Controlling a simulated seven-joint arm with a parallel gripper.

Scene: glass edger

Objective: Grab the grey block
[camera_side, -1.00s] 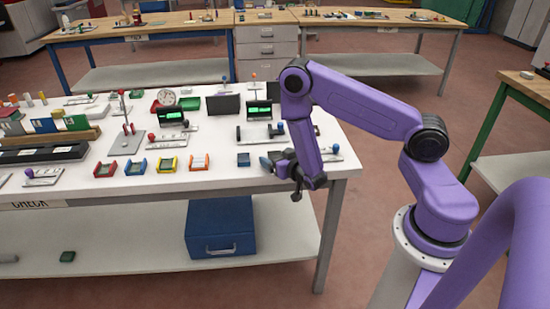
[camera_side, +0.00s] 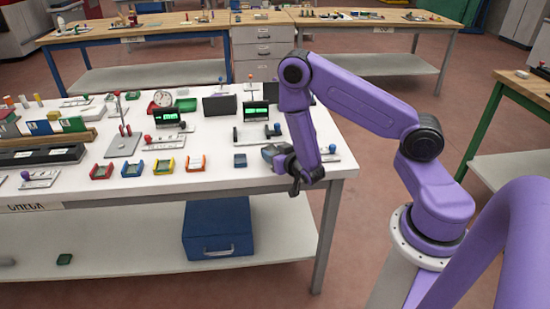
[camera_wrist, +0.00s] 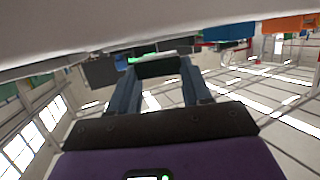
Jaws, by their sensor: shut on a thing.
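My gripper (camera_side: 270,153) is at the front right part of the white table and points left, low over the tabletop. In the wrist view its two blue-grey fingers (camera_wrist: 158,72) are closed on the sides of a dark grey block (camera_wrist: 158,68). The block spans the gap between the fingertips. In the side view the block is small and hard to tell from the fingertips. Whether it is clear of the table cannot be told for sure.
A row of small coloured trays (camera_side: 164,166) lies further left. Behind are a device with a green display (camera_side: 256,113) and a dark panel (camera_side: 219,106). The table's front edge (camera_side: 230,189) is close.

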